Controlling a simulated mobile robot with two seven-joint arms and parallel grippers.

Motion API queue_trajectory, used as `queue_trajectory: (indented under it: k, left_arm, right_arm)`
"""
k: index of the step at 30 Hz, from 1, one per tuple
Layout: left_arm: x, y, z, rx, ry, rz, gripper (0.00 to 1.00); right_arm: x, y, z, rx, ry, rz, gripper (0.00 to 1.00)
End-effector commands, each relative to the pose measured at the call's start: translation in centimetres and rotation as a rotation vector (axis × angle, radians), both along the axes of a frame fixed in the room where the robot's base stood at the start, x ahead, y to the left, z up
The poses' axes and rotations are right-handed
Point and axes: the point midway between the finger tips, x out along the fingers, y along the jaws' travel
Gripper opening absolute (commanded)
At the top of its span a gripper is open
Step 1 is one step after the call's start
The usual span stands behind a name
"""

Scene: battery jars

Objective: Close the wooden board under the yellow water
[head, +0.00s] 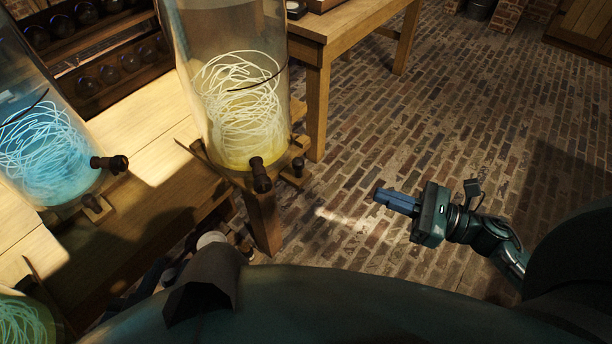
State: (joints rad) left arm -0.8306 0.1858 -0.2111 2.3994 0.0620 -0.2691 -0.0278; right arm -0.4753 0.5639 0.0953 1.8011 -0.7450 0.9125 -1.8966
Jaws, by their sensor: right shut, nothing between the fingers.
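A tall glass jar of yellow water (240,140) with pale coiled strands stands at the table corner. A dark spigot (261,175) sticks out from its lower front. Under it a wooden board (225,172) shows as a thin edge, with a dark knob (298,167) at its right; how far out the board sits is unclear. My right gripper (378,197) is shut and empty, over the brick floor to the right of the jar, apart from it. Dark parts that seem to be my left gripper (165,275) show low below the table, partly hidden and in shadow.
A blue-water jar (50,150) stands on the wooden table (165,165) to the left, with a green one (20,322) at the lower left. A table leg (264,222) stands below the yellow jar. Another table (340,25) is behind. The brick floor (450,110) at right is clear.

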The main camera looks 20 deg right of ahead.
Motion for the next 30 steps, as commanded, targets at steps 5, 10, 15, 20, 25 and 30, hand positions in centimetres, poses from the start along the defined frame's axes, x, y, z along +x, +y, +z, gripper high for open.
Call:
queue_trajectory:
  k: [5,10,15,20,25,30]
  left_arm:
    - [0.0,0.0,0.3,-0.004,-0.004,0.001,0.34]
    - [-0.1,0.1,0.6,-0.01,-0.004,0.007,0.34]
    - [-0.2,0.3,1.1,-0.017,-0.005,0.013,0.34]
    - [-0.3,0.4,1.4,-0.025,-0.006,0.02,0.34]
    - [-0.3,0.5,1.6,-0.029,-0.004,0.022,0.34]
    - [-0.4,0.5,1.3,-0.029,0.005,0.022,0.34]
  right_arm:
    - [0.7,1.1,0.2,-0.016,-0.021,0.012,0.0]
    - [2.7,3.8,0.6,-0.012,-0.022,0.011,0.0]
    - [5.0,6.8,0.8,-0.012,-0.021,0.01,0.0]
    - [6.8,9.1,1.0,-0.011,-0.018,0.01,0.0]
    - [7.9,10.6,1.0,-0.011,-0.016,0.01,0.0]
    - [8.3,11.2,0.9,-0.013,-0.015,0.008,0.0]
